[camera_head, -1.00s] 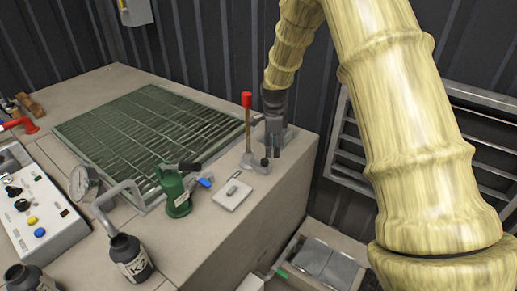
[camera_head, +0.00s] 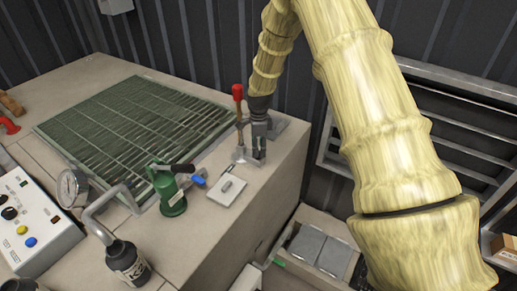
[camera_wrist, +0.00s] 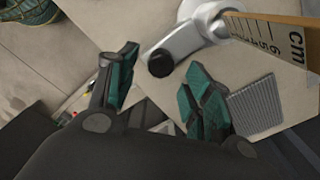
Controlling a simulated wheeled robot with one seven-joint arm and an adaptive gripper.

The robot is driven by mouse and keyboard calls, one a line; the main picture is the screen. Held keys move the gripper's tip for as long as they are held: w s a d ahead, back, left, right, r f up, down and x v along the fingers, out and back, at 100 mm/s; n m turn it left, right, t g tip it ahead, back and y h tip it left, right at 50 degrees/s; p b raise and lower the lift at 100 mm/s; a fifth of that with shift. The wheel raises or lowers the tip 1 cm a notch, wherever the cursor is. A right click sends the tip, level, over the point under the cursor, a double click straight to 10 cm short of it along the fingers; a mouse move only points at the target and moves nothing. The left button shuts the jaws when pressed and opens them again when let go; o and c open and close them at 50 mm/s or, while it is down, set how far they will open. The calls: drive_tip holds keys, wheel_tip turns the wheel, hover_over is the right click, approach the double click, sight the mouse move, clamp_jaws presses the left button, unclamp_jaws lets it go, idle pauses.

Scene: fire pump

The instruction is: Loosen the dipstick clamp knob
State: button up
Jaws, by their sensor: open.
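The dipstick stands upright near the table's far right corner, with a red top (camera_head: 238,93) and a wooden stick; its centimetre-marked scale (camera_wrist: 272,30) shows in the wrist view. A silver clamp (camera_wrist: 190,38) sits around its lower part. The clamp's black round knob (camera_wrist: 160,63) points toward my gripper. My gripper (camera_wrist: 157,76) is open, its teal-padded fingertips on either side of the knob in the picture. I cannot tell whether they touch it. In the head view my gripper (camera_head: 260,148) points down just right of the dipstick and hides part of the clamp area.
A green grate (camera_head: 130,120) lies left of the dipstick. A louvred vent (camera_head: 450,130) is on the wall at right. An open bin (camera_head: 318,245) is below the table edge.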

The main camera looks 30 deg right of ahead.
drive_tip(key=shift+f, duration=1.25)
drive_tip(key=c, duration=1)
